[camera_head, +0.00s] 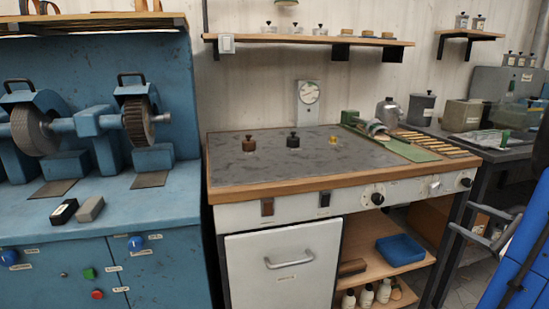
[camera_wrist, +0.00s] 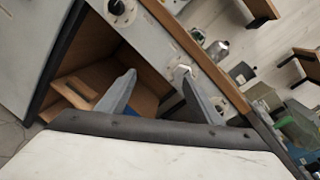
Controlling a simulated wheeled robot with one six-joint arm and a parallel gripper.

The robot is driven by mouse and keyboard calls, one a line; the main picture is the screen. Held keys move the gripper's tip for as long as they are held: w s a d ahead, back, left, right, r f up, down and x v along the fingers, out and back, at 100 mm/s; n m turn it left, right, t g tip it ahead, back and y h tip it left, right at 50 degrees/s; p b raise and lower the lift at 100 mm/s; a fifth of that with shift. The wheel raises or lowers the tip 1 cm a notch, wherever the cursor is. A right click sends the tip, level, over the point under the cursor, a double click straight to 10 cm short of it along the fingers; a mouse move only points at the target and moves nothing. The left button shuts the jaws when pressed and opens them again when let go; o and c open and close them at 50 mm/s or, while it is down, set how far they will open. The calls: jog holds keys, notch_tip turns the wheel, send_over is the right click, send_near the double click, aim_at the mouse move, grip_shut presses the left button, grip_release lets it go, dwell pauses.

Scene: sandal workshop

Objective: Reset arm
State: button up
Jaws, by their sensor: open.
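My gripper (camera_wrist: 159,74) shows in the wrist view with its two grey fingers spread apart. Nothing is between the fingers. Beyond them are the bench's front panel and an open wooden shelf compartment, seen tilted. A blue tray (camera_head: 400,249) sits on that shelf in the head view, and part of its blue shows behind the left finger in the wrist view. I cannot tell from these views whether the fingers touch anything.
The workbench (camera_head: 225,171) has a dark top with several small knobbed pieces and a green-based device (camera_head: 350,118). A blue grinding machine (camera_head: 150,215) stands at left. A wall shelf (camera_head: 260,37) hangs above. A dark side table (camera_head: 480,150) stands at right.

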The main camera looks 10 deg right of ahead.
jog(key=w+a+f+n+g+y, duration=0.15)
jog(key=a+n+g, duration=0.3)
jog(key=a, duration=0.75)
jog(key=a+f+n+g+y, duration=0.25)
jog(key=a+n+g, duration=0.2)
jog(key=a, duration=0.85)
jog(key=s+a+f+n+g+h, duration=0.1)
jog(key=s+a+n+g+h, duration=0.1)
jog(key=s+a+n+h, duration=0.5)
jog(key=s+a+n, duration=0.5)
jog(key=s+n, duration=0.3)
jog(key=n, duration=0.2)
jog(key=shift+a+f+n+g, duration=0.15)
jog(key=shift+f+n+g, duration=0.15)
jog(key=shift+g, duration=0.1)
jog(key=shift+c, duration=0.4)
